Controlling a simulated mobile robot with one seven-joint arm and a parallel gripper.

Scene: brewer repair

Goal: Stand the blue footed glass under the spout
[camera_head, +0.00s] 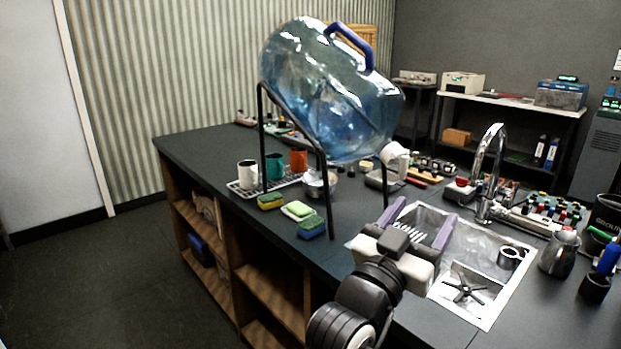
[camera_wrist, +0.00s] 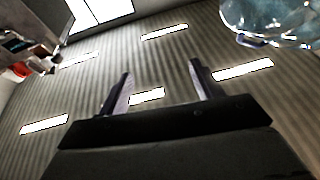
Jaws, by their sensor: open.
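A large clear blue water jug (camera_head: 325,85) lies tilted in a black metal stand (camera_head: 322,165) on the dark counter. Its neck points down to the right and ends in a white spout (camera_head: 396,158). I cannot make out a blue footed glass in either view. My gripper (camera_head: 422,210) is open and empty, its two purple fingers raised over the near-left part of the sink, in front of and below the spout. In the wrist view my gripper (camera_wrist: 160,70) has nothing between its fingers, and part of the jug (camera_wrist: 268,22) shows at the upper right.
A white mug (camera_head: 247,173), a teal mug (camera_head: 274,166) and an orange mug (camera_head: 298,159) stand on a rack. Several sponges (camera_head: 297,209) lie near the front edge. Right are a sink (camera_head: 470,250), a tall faucet (camera_head: 487,170) and a metal pitcher (camera_head: 559,252).

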